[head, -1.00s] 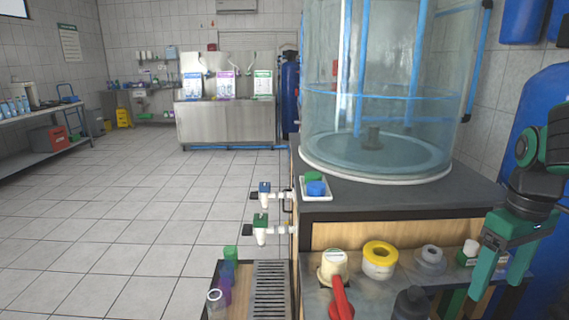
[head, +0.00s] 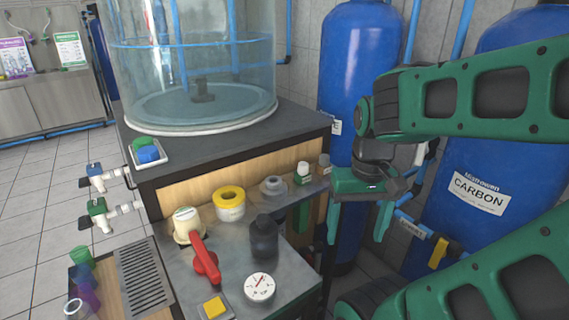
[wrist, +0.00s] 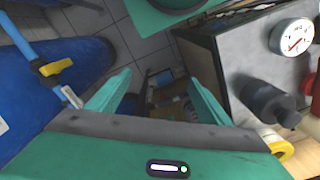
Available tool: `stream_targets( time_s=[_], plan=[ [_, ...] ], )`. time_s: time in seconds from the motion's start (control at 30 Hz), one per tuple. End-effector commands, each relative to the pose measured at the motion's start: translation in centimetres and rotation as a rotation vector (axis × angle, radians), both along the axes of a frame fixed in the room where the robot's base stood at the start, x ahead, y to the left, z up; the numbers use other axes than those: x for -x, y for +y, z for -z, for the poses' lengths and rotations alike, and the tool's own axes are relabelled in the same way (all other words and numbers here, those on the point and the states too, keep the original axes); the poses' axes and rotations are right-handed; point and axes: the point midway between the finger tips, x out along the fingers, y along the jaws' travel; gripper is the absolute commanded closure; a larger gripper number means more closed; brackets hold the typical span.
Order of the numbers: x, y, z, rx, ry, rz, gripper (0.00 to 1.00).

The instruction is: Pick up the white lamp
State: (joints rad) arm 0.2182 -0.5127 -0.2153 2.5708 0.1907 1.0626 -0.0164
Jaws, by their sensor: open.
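I cannot make out a clear white lamp. A cream-white round piece with a label (head: 187,225) stands on the grey shelf (head: 226,268) beside a red-handled tool (head: 204,260); I cannot tell if it is a lamp. My gripper (head: 358,225) is open and empty, fingers pointing down, right of the shelf and in front of the blue tanks. In the wrist view my open gripper (wrist: 157,82) has only floor and blurred low items between its fingers. The cream-white piece is well to its left in the head view.
On the shelf are a yellow roll (head: 229,205), a black bottle (head: 263,238), a gauge (head: 260,288) and a small white-capped green item (head: 303,173). A blue carbon tank (head: 470,150) stands at the right. A clear cylinder tank (head: 195,60) stands on the counter.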

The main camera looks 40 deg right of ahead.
Motion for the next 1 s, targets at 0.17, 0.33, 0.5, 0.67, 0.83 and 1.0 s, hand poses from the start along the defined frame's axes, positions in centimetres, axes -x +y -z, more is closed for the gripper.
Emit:
stream_targets(
  time_s=[0.17, 0.33, 0.5, 0.67, 0.83, 1.0],
  plan=[
    [-1.3, 0.0, 0.5, 0.0, 0.015, -0.001, 0.27],
    [-1.3, 0.0, 0.5, 0.0, 0.014, -0.001, 0.37],
    [-1.4, -0.3, -1.1, 0.004, -0.002, 0.062, 0.54],
    [-5.5, -1.2, -3.6, 0.007, -0.001, 0.241, 0.54],
    [-10.7, -2.3, -6.3, -0.001, 0.001, 0.464, 0.54],
    [-15.8, -3.6, -8.5, -0.019, 0.01, 0.678, 0.54]
  ],
)
